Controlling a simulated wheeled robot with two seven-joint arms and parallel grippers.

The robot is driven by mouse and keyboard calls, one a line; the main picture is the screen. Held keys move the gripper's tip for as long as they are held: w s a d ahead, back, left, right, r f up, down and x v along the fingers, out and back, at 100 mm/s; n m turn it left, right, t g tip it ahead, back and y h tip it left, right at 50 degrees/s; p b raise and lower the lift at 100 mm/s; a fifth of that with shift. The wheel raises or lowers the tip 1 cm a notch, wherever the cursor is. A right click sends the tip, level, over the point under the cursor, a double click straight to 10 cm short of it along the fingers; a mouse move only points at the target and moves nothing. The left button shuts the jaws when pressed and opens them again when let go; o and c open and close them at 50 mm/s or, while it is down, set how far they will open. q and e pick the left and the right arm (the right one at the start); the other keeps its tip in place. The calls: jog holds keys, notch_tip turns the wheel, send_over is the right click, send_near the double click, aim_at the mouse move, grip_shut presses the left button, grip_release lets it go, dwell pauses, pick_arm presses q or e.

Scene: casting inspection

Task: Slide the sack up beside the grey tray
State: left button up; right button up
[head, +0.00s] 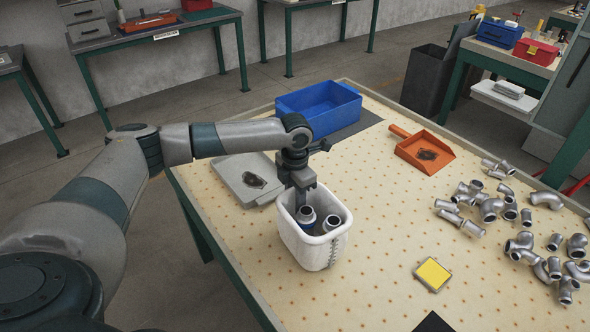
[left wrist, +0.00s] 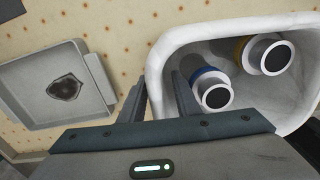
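The sack (head: 318,247) is a white, open-topped soft bin with a stitched seam, standing upright on the dotted table. It holds metal pipe fittings, one with a blue band and one with a yellow band in the left wrist view. The grey tray (head: 228,178) lies behind and left of the sack, with a dark piece on it. A strip of table separates them. My left gripper (head: 304,190) is at the sack's far rim. In the left wrist view its fingers (left wrist: 159,88) are close together, one on each side of the sack's wall.
A blue bin (head: 318,105) stands on a dark mat behind. An orange scoop (head: 425,152) with a dark piece lies at back right. Several loose pipe fittings (head: 490,207) cover the right side. A yellow-topped block (head: 433,274) lies right of the sack. The table between is clear.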

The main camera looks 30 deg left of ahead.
pick_arm(q)
notch_tip(320, 180, up, 10)
jog(key=shift+r+b, duration=0.1)
jog(key=shift+b, duration=0.95)
notch_tip(320, 180, up, 3)
jog(key=shift+r, duration=0.35)
pick_arm(e)
jog(key=shift+t, duration=0.5)
jog(key=w, duration=0.1)
jog(key=w+a+f, duration=0.1)
jog(key=w+f, duration=0.1)
jog(key=shift+w+a, duration=0.2)
jog(key=shift+w, duration=0.15)
jog(key=shift+s, duration=0.35)
pick_arm(q)
jog(key=shift+r, duration=0.1)
pick_arm(e)
jog(key=shift+d, duration=0.1)
